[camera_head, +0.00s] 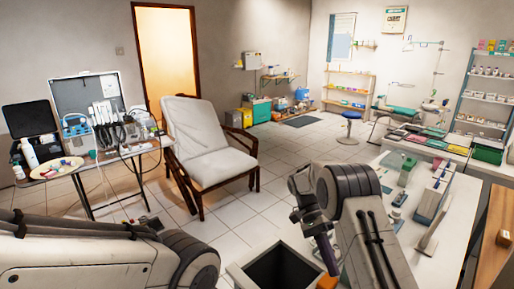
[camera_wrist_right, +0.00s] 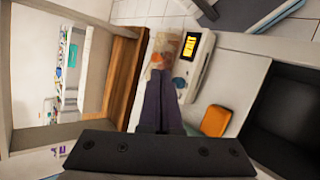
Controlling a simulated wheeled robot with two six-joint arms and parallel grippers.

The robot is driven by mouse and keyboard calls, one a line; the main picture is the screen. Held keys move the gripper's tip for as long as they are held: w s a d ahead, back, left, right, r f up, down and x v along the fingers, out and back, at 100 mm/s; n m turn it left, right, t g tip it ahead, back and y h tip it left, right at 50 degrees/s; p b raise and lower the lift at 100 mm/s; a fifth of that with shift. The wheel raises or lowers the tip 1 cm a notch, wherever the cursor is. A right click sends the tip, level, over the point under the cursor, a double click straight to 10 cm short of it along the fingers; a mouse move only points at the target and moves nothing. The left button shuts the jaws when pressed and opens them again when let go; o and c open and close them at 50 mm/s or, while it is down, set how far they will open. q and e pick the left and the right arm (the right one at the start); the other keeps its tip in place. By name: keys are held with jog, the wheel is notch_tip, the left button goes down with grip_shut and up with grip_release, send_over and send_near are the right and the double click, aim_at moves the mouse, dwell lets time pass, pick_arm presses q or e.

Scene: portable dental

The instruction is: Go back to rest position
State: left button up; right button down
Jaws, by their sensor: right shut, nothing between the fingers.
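My right gripper (camera_head: 330,268) hangs at the bottom middle of the head view, pointing down beside a dark open bin. In the right wrist view its two dark fingers (camera_wrist_right: 160,78) lie together, shut with nothing between them. My left arm crosses the bottom left of the head view, and its gripper is out of the picture.
The dark open bin (camera_head: 240,272) stands just left of my right gripper; an orange item (camera_head: 328,282) is beside it. A white worktable (camera_head: 440,212) with dental items is at right. A wooden chair with pale cushions (camera_head: 205,140) stands mid-room, with free tiled floor around it.

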jog(key=s+a+r+n+t+y, duration=0.1)
jog(key=s+a+r+n+t, duration=0.3)
jog(key=s+a+n, duration=0.25)
jog(key=s+a+r+n+t+y, duration=0.1)
jog(key=s+a+r+n+t, duration=0.3)
jog(key=s+a, duration=0.4)
jog(key=s+a+n+t+y, duration=0.1)
jog(key=s+n+t+y, duration=0.1)
jog(key=s+n, duration=0.4)
jog(key=s, duration=0.3)
jog(key=shift+a+f, duration=0.35)
